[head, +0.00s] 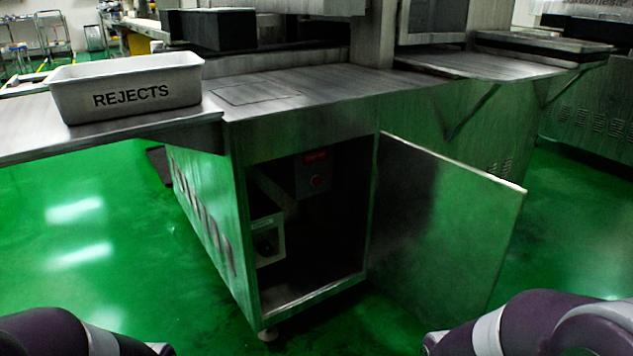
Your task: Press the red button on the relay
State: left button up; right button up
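The relay (313,174) is a grey box mounted high on the inside back of an open cabinet, with a red label at its top. The red button (316,181) is a small round spot on its front, in shadow but unobstructed. The cabinet (310,292) is the steel machine base, and its door (450,215) stands swung open to the right. Parts of my two arms show at the bottom left and bottom right corners, well in front of the cabinet. Neither gripper's fingers can be seen.
A white box (268,241) sits lower left inside the cabinet, near the opening. A grey bin marked REJECTS (130,88) stands on the steel shelf (30,137) at left, which juts out at counter height. The green floor (130,240) in front is clear.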

grip_shut()
dwell(1.8)
